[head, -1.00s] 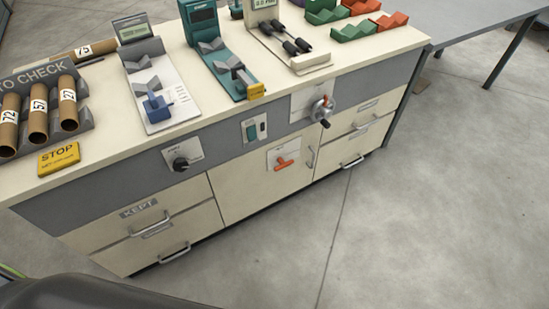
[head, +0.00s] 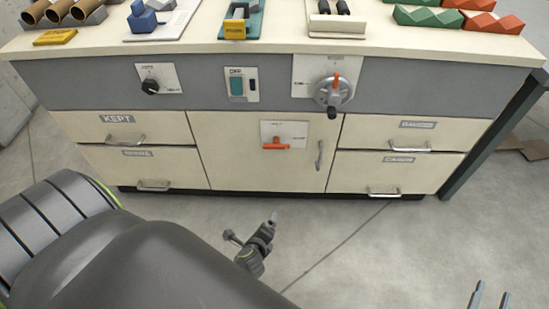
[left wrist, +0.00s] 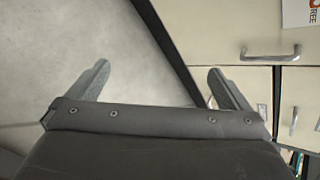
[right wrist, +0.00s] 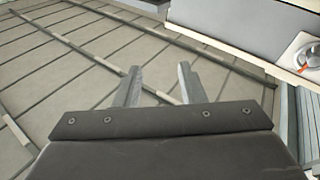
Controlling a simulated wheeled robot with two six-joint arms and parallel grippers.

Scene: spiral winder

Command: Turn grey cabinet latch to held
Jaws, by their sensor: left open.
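The latch (head: 284,146) is an orange handle on a white plate, on the cream door of the bench cabinet. The handle lies about level; its plate's lettering is too small to read in the head view. In the left wrist view the plate (left wrist: 299,14) is cut off at the top right, showing "REE". My left gripper (head: 272,217) is below and in front of the door, apart from the latch; its fingers (left wrist: 158,70) are spread and empty. My right gripper (head: 490,297) is low at the right edge of the head view, fingers (right wrist: 158,76) apart and empty.
The door handle (head: 320,155) is right of the latch. Drawers flank the door, with handles (head: 127,141) sticking out. Above are a black knob (head: 150,86), a switch (head: 238,85) and a crank wheel (head: 333,92). Floor in front is open.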

